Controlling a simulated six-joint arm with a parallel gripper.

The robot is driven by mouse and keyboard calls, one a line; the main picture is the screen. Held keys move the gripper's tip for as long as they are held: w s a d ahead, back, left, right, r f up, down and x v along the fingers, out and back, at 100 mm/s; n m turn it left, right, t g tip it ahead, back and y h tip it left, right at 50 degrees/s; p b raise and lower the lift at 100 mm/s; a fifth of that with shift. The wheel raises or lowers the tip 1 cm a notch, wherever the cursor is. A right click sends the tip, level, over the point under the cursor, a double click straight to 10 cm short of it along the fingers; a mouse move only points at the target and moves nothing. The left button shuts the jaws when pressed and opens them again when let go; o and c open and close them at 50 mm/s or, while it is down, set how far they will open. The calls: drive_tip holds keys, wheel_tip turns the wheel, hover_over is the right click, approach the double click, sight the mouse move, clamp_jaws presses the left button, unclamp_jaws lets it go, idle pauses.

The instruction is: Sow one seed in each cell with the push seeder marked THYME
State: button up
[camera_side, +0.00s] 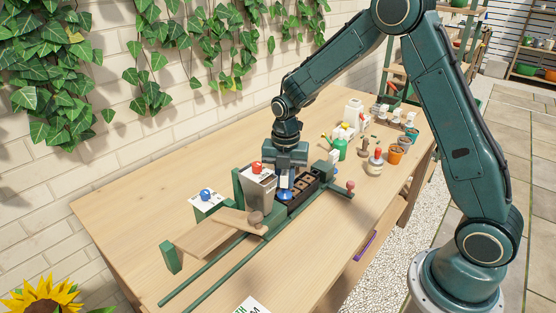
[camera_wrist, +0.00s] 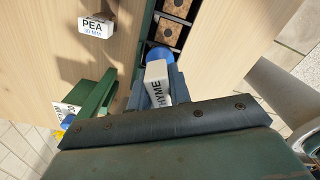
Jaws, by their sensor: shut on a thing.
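My gripper (camera_side: 286,176) points down over the cell tray (camera_side: 308,187) and is shut on the push seeder, whose white label reads THYME in the wrist view (camera_wrist: 157,84). The seeder's blue end (camera_wrist: 158,56) sticks out past the jaws and covers part of the tray. In the side view its blue part (camera_side: 284,195) shows just below the jaws, at the near end of the tray. The tray is dark, with square cells (camera_wrist: 167,32) of brown soil, some with a small dark spot in the middle. Whether the seeder's tip touches the soil is hidden.
A wooden board (camera_side: 205,240) and green rails (camera_side: 215,285) lie in front. Pots and bottles (camera_side: 395,155) stand at the back right.

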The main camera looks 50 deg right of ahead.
drive_tip(key=shift+f, duration=0.35)
idle(1.0)
drive_tip(key=shift+r, duration=0.15)
drive_tip(key=shift+r, duration=1.4)
drive_tip(key=shift+d+r, duration=0.25)
drive_tip(key=shift+d, duration=0.7)
drive_tip(key=shift+d+r, duration=0.25)
drive_tip(key=shift+d, duration=0.7)
drive_tip(key=shift+f, duration=0.2)
drive_tip(key=shift+f, duration=1.15)
drive_tip(key=shift+f, duration=0.7)
